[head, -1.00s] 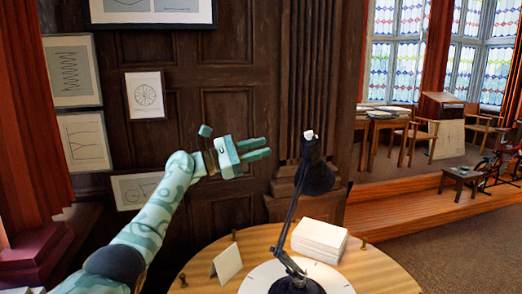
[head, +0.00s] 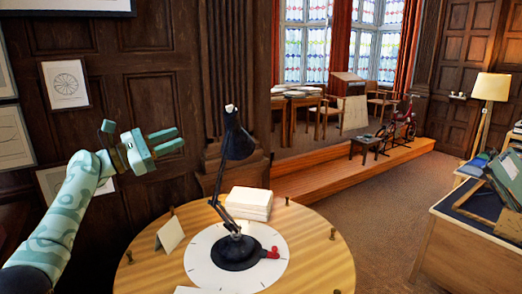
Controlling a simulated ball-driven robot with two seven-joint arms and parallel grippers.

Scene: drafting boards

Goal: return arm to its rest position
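My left arm, pale green with a swirl pattern, comes in from the left edge. Its gripper (head: 170,140) is raised in front of the dark panelled wall, left of the desk lamp and above the round table. Its two fingers point right with a narrow gap between them, and nothing is held. It appears clear of the lamp and the table. My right arm and gripper are not in view.
A round wooden table (head: 325,262) carries a black desk lamp (head: 237,135), a white paper stack (head: 250,199), a folded card (head: 170,235) and a small red object (head: 272,252). A desk (head: 465,250) stands right. Carpet (head: 375,205) between them is clear.

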